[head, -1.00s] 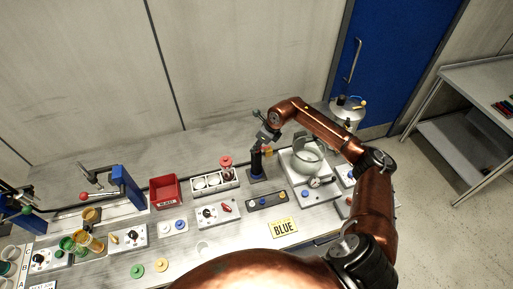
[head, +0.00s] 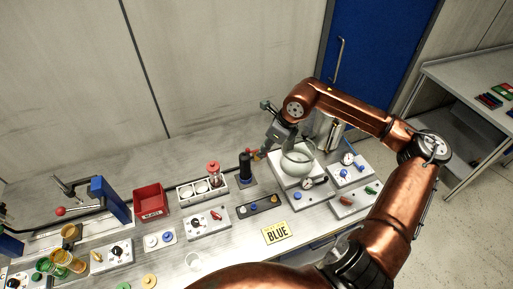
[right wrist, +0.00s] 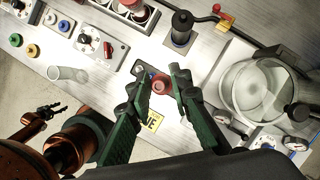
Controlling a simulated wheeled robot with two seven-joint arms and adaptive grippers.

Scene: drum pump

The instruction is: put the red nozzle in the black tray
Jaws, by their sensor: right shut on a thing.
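My right gripper (right wrist: 160,82) has green fingers closed around a small round red piece, which looks like the red nozzle (right wrist: 160,86). I cannot pick out the black tray with certainty. A dark flat box (head: 260,205) with several round pieces on it lies in front of the pump.
A glass bowl (head: 297,160) on a white base stands right of the pump, with gauges near it. A red bin (head: 150,200) and a white rack (head: 188,194) stand to the left. Bare bench shows behind the rack.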

